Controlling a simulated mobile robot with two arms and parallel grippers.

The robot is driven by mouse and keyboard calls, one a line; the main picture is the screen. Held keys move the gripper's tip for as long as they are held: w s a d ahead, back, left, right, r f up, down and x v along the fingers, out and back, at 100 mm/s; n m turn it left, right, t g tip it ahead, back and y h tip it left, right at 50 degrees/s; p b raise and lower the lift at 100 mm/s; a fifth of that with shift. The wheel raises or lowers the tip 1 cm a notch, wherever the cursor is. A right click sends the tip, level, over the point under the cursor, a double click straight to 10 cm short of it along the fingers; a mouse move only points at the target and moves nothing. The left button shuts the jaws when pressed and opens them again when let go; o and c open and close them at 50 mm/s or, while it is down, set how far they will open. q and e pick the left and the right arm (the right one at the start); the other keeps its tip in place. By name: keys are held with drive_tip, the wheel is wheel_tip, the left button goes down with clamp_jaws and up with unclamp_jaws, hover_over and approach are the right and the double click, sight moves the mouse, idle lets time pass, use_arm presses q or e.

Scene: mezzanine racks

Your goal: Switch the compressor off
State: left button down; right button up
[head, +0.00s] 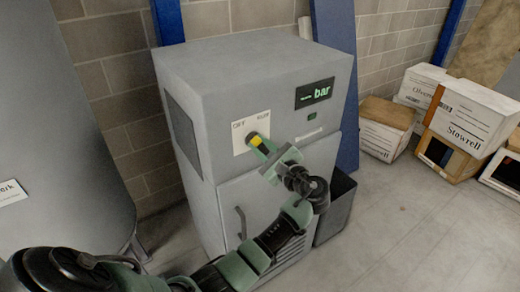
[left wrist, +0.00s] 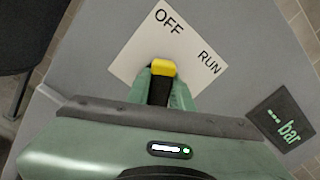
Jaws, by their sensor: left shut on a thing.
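The compressor (head: 255,60) is a grey cabinet in the middle of the head view. Its pale switch plate (head: 240,135) reads OFF on the left and RUN on the right; the plate also fills the upper middle of the left wrist view (left wrist: 135,65). The black switch knob with a yellow end (left wrist: 163,68) sits below the words. My left gripper (head: 262,148) is shut on the knob, with a green finger on each side of it (left wrist: 160,90). In the left wrist view the yellow end points up, roughly towards OFF; its exact setting is hard to tell. My right gripper is not in view.
A dark display (head: 315,93) on the compressor shows dashes and "bar", with a small dark green lamp (head: 311,116) below. A dark bin (head: 336,205) stands at its right side. A grey tank (head: 60,130) is at left. Boxes (head: 470,115) stand at right; floor before them is clear.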

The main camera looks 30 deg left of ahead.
sight(262, 149)
use_arm(q)
drive_tip(key=shift+f+n+b, duration=0.2)
drive_tip(key=shift+n+b, duration=0.25)
drive_tip(key=shift+n, duration=0.35)
drive_tip(key=c, duration=1.2)
unclamp_jaws()
drive_tip(key=shift+r, duration=0.1)
drive_tip(key=shift+c, duration=0.2)
drive_tip(key=shift+s+d+b, duration=0.2)
drive_tip(key=shift+d+b, duration=0.15)
drive_tip(key=shift+d, duration=0.15)
drive_tip(key=b+v, duration=0.2)
drive_tip(key=v, duration=0.3)
drive_tip(key=shift+s+d, duration=0.1)
drive_tip(key=shift+d, duration=0.2)
drive_tip(key=shift+s+d, duration=0.3)
drive_tip(key=shift+d, duration=0.25)
